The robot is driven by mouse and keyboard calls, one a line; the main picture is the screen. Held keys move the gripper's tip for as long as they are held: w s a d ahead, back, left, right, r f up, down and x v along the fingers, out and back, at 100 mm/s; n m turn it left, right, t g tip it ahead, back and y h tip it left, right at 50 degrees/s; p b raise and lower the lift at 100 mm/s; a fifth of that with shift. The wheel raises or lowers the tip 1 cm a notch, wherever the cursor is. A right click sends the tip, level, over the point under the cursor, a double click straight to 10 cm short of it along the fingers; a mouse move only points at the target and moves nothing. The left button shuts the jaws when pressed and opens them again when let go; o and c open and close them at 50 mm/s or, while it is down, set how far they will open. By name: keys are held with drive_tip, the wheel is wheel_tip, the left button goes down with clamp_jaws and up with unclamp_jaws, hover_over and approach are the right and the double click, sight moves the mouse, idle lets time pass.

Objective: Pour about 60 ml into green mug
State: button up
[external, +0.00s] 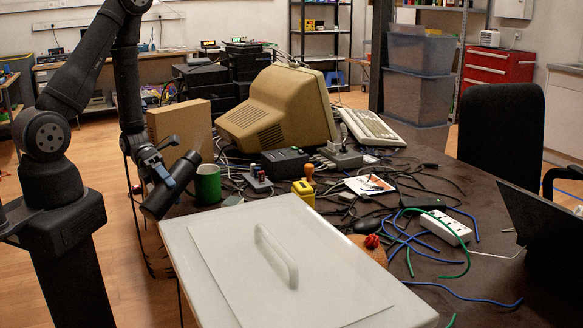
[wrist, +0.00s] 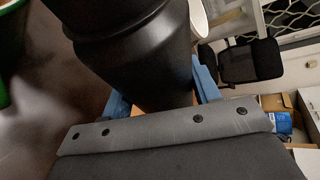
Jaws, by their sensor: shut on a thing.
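My gripper (external: 163,177) is shut on a black bottle (external: 174,184), with blue fingers on its sides. The bottle is tilted, its upper end leaning right toward the green mug (external: 208,184) and its lower end down to the left. The mug stands upright on the dark table, just right of the bottle. I cannot see inside it, and no stream of liquid shows. In the wrist view the black bottle (wrist: 135,45) fills the top middle between the blue fingers (wrist: 160,95). A green rim at the left edge of that view looks like the mug (wrist: 3,75).
A cardboard box (external: 180,127) and an old beige monitor (external: 279,108) stand behind the mug. A large white lidded box (external: 290,285) is in front. Cables, a yellow device (external: 303,192) and a power strip (external: 446,227) crowd the table to the right.

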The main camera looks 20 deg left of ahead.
sight(178, 179)
drive_tip(key=shift+w+f+m+t, duration=0.15)
drive_tip(key=shift+w+m+t, duration=0.3)
drive_tip(key=shift+m+t, duration=0.2)
drive_tip(key=shift+w+d+r+m+t, duration=0.2)
drive_tip(key=shift+w+r+m+t, duration=0.35)
drive_tip(key=shift+w+m+t, duration=0.3)
drive_tip(key=shift+r+m+t+h, duration=0.25)
drive_tip(key=shift+m+t+h, duration=0.15)
drive_tip(key=shift+m+t, duration=0.6)
drive_tip(key=shift+w+m+t+h, duration=0.15)
drive_tip(key=shift+m+t, duration=0.3)
drive_tip(key=shift+m, duration=0.25)
drive_tip(key=shift+w+m+t+h, duration=0.15)
drive_tip(key=shift+m+t, duration=0.3)
drive_tip(key=shift+m, duration=0.25)
drive_tip(key=shift+d, duration=0.1)
